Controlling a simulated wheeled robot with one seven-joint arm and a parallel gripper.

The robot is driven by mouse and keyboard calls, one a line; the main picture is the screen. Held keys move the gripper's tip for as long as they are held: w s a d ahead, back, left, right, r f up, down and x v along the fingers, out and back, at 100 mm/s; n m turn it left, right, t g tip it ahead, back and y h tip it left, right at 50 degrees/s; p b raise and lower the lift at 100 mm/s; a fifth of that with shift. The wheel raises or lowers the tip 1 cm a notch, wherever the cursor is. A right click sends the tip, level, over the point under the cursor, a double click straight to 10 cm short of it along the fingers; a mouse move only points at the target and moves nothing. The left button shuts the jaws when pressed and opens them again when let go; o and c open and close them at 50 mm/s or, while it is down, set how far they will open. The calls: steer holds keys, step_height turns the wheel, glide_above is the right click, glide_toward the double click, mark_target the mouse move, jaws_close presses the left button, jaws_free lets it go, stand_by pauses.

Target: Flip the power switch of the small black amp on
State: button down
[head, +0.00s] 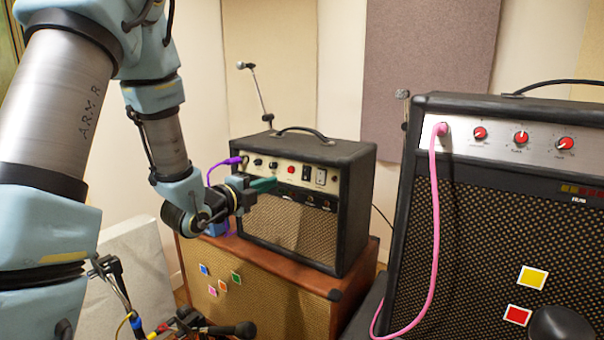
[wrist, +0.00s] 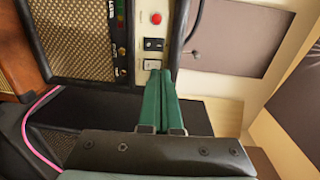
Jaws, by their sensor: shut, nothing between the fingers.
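The small black amp (head: 350,190) stands on a brown speaker cabinet, with a handle on top and a pale control panel. On the panel are knobs, a red light (head: 291,169), a black switch (head: 306,173) and a pale-framed switch (head: 321,176) at its right end. My gripper (head: 270,185) is shut and empty, its green fingers in front of the panel. In the wrist view the panel appears turned on its side; the fingertips (wrist: 160,76) appear close to the pale-framed switch (wrist: 153,64), with the black switch (wrist: 154,44) just beyond. I cannot tell whether they touch the amp, nor the switch position.
A larger black amp (head: 500,215) with a pink cable (head: 432,220) stands at the right. The brown cabinet (head: 300,300) is under the small amp. A purple cable (head: 225,162) plugs in at the panel's left. A microphone stand (head: 259,97) is behind.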

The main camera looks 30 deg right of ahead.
mark_target(306, 169)
steer(key=p+x, duration=0.6)
steer(key=x, duration=0.7)
steer(key=shift+w+d+f, duration=0.15)
steer(key=shift+w+d, duration=0.15)
steer(key=shift+d, duration=0.1)
steer(key=shift+d, duration=0.1)
steer(key=shift+d+f+b, duration=0.1)
steer(key=shift+f+b, duration=0.05)
steer(key=shift+b, duration=0.6)
steer(key=shift+r+p, duration=0.25)
steer(key=shift+p, duration=0.05)
